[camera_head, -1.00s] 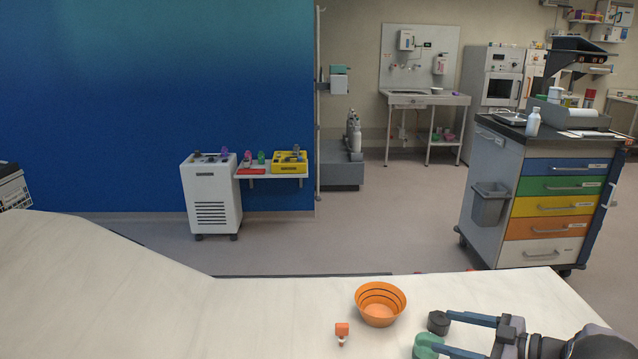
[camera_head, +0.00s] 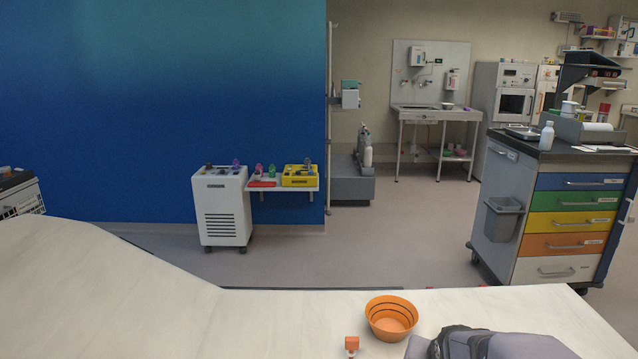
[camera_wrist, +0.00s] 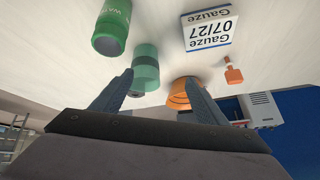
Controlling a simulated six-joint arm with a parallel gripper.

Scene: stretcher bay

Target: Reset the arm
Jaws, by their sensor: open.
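My gripper (camera_wrist: 158,78) is open in the wrist view, its two fingers spread with nothing between them. My arm shows only as a dark and grey piece at the bottom right of the head view; the fingers are not seen there. The pale stretcher surface (camera_head: 120,290) fills the bottom of the head view.
An orange bowl (camera_head: 390,318) and a small orange-topped item (camera_head: 351,343) lie near my arm. The wrist view shows a green bottle (camera_wrist: 112,28), a teal cylinder (camera_wrist: 145,68) and a gauze pack (camera_wrist: 210,28). A drawer cart (camera_head: 560,210) stands right.

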